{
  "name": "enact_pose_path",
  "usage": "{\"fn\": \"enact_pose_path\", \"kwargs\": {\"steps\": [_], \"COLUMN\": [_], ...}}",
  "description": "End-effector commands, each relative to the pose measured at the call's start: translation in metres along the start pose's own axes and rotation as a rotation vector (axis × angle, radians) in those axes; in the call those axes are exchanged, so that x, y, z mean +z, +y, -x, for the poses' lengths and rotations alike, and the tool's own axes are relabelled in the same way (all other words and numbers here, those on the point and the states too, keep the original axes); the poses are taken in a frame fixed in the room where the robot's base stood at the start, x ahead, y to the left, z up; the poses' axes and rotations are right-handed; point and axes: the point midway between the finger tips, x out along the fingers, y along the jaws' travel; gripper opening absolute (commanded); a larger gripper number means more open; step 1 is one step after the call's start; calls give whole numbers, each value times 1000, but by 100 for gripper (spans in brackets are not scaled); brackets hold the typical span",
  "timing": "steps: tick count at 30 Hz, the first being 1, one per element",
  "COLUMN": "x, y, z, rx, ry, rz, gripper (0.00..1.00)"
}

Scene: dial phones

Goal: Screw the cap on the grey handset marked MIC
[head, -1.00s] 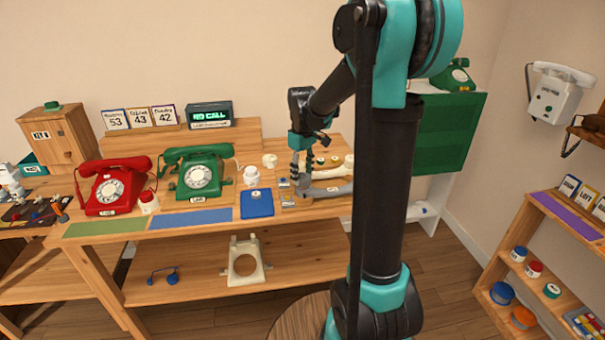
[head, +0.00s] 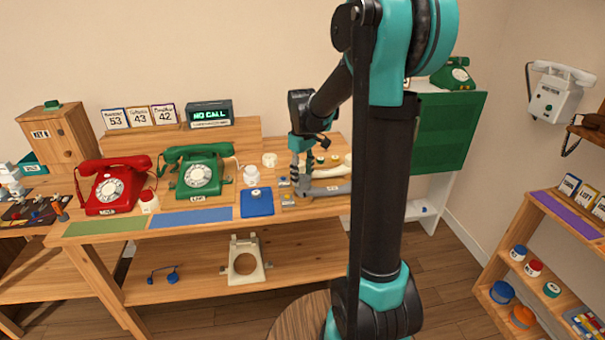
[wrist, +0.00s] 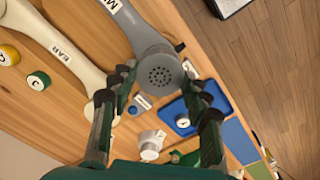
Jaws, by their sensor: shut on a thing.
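The grey handset (wrist: 140,25), marked MIC, lies on the wooden workbench in the wrist view. Its round end carries a grey perforated cap (wrist: 160,73) facing up to the camera. My gripper (wrist: 157,82) has a finger on each side of this cap and is shut on it. Whether the cap sits fully down on the thread cannot be told. In the head view my gripper (head: 300,184) is low at the left end of the grey handset (head: 330,190), and its fingers partly hide that end.
A cream handset (wrist: 62,50) marked EAR lies alongside, with yellow and green caps near it. A blue tray (wrist: 221,99) and a white jar (wrist: 150,145) are close by. Red (head: 112,186) and green (head: 199,172) phones stand left on the bench.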

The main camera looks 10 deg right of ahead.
Motion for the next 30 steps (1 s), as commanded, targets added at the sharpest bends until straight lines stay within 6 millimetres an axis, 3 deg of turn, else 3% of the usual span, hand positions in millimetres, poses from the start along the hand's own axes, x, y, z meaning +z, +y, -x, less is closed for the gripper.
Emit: {"fn": "enact_pose_path", "kwargs": {"steps": [10, 11, 16, 26, 30], "x": [0, 0, 0, 0, 0], "y": [0, 0, 0, 0, 0], "z": [-3, -3, -3, -2, 9], "rx": [0, 0, 0, 0, 0], "ry": [0, 0, 0, 0, 0], "rz": [0, 0, 0, 0, 0], "gripper": [30, 50, 71, 71, 71]}}
